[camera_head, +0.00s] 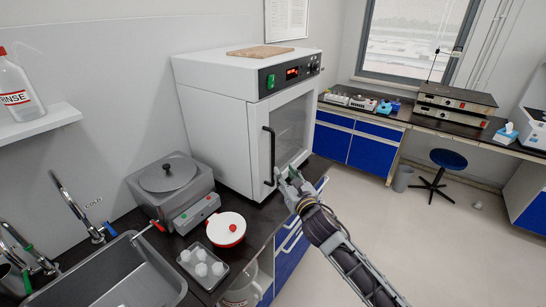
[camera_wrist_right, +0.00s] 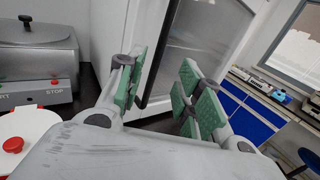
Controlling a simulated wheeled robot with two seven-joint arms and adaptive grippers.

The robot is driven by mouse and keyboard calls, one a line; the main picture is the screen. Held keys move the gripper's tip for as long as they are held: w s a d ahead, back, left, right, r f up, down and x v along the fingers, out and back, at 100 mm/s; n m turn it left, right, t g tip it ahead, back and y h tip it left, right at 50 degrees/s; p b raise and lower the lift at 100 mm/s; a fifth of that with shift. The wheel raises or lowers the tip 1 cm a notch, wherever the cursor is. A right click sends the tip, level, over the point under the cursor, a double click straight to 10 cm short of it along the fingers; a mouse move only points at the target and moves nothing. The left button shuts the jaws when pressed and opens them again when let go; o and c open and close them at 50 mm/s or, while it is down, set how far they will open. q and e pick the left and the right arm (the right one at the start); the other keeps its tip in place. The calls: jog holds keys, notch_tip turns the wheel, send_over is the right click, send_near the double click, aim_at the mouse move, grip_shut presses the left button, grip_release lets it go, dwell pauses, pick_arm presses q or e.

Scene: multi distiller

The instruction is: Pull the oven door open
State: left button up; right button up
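The white oven (camera_head: 212,128) stands on the dark counter. Its door (camera_head: 291,130) has a glass window, looks shut, and also shows in the right wrist view (camera_wrist_right: 205,35). A black vertical handle (camera_head: 268,158) runs along the door's left edge. My right gripper (camera_head: 284,178) is at the handle's lower end, in front of the door. In the right wrist view, its green-padded fingers (camera_wrist_right: 160,95) are spread apart, and the handle (camera_wrist_right: 158,60) appears between them, closer to the left finger. Contact cannot be told. My left gripper is not in view.
Left of the oven are a grey heating device (camera_head: 172,185), a white pot with a red knob (camera_head: 226,229), a small tray (camera_head: 220,279) of white containers and a sink (camera_head: 118,272). Open floor (camera_head: 400,235) lies to the right. A blue stool (camera_head: 449,159) stands farther back.

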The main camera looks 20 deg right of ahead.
aim_at(274, 158)
jog(key=shift+w+a+p, duration=0.15)
jog(key=shift+w+p, duration=0.15)
jog(key=shift+w, duration=1.65)
jog(key=shift+w+a+p, duration=0.15)
jog(key=shift+w+p, duration=0.1)
jog(key=shift+w, duration=1.75)
jog(key=shift+w+a+p, duration=0.15)
jog(key=shift+w+p, duration=0.15)
jog(key=shift+w, duration=1.65)
grip_shut()
